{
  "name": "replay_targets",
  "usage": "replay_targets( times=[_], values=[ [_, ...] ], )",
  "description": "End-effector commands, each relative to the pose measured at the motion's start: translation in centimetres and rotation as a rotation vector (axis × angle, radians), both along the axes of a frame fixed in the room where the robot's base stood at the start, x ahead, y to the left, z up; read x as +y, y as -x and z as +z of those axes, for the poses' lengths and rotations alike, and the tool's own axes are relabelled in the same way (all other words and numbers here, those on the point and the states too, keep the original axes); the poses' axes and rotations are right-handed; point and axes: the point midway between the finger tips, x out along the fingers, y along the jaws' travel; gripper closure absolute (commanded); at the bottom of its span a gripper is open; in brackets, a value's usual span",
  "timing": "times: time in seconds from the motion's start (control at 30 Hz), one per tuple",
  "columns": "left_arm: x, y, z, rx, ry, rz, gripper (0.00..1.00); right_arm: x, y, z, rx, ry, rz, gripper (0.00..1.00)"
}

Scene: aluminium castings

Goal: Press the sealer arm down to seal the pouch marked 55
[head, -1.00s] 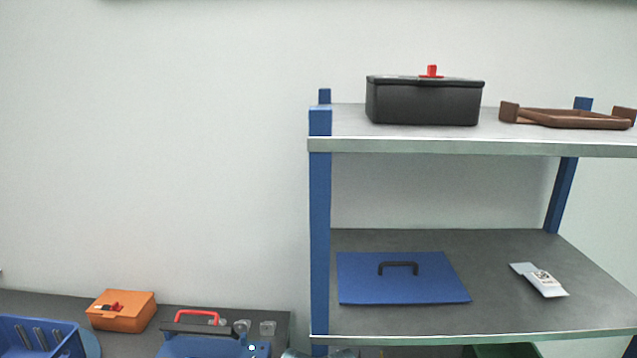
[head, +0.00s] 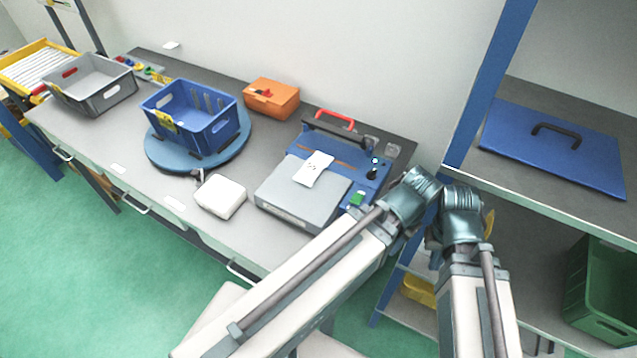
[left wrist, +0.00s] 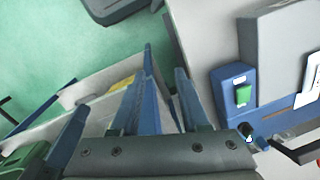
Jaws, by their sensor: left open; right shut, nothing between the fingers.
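The blue heat sealer (head: 377,184) stands at the right end of the bench, with its black arm and red handle (head: 334,115) raised at the back. A white pouch (head: 313,168) lies on its grey platform; its dark mark is too small to read. The sealer's blue front corner (left wrist: 233,92) and green button show at the right of the left wrist view. My left gripper (left wrist: 165,62) is open and empty, beside the sealer and apart from it. In the head view its fingers are hidden. My right gripper's fingers do not show; only arm joints do.
A white box (head: 220,196) is left of the sealer. A blue crate (head: 180,128) stands on a round turntable, with an orange box (head: 271,98) behind. A grey crate (head: 92,88) is farther left. The shelf rack (head: 492,85) with a blue lid (head: 551,150) stands close on the right.

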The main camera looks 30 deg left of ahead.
Motion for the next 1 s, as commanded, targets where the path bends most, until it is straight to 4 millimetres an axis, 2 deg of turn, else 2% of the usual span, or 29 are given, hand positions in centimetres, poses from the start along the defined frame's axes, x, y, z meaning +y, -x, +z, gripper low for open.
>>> replay_targets(
  times=[0.17, 0.27, 0.37, 0.4, 0.47, 0.57, 0.67, 0.8, 1.0],
  values=[
    [0.0, 0.0, 0.0, 0.0, 0.0, 0.0, 0.57, 0.0, 0.0, 0.0, 0.0, 0.0, 0.0, 1.0],
    [0.1, -0.4, 0.1, -0.003, 0.004, 0.002, 0.75, 0.0, 0.0, 0.2, 0.0, 0.0, 0.0, 1.0],
    [0.4, -2.1, 0.7, -0.02, 0.023, 0.012, 0.93, 0.0, 0.0, 0.8, 0.0, 0.0, -0.001, 1.0],
    [0.7, -3.2, 1.1, -0.032, 0.037, 0.02, 1.0, 0.0, 0.0, 1.1, 0.0, 0.0, -0.001, 1.0],
    [1.4, -5.4, 1.7, -0.056, 0.059, 0.031, 1.0, 0.0, 0.0, 1.8, 0.0, 0.0, -0.002, 1.0],
    [3.2, -9.7, 3.0, -0.111, 0.106, 0.056, 1.0, 0.0, 0.0, 3.1, 0.0, -0.001, -0.003, 1.0],
    [5.7, -14.2, 4.4, -0.177, 0.147, 0.083, 1.0, 0.0, 0.0, 4.3, 0.0, -0.001, -0.005, 1.0],
    [10.3, -20.0, 6.5, -0.277, 0.19, 0.122, 1.0, 0.0, 0.0, 5.9, 0.0, -0.001, -0.007, 1.0],
    [18.4, -26.9, 9.7, -0.425, 0.22, 0.182, 1.0, 0.0, 0.0, 8.1, 0.0, -0.002, -0.009, 1.0]
  ],
)
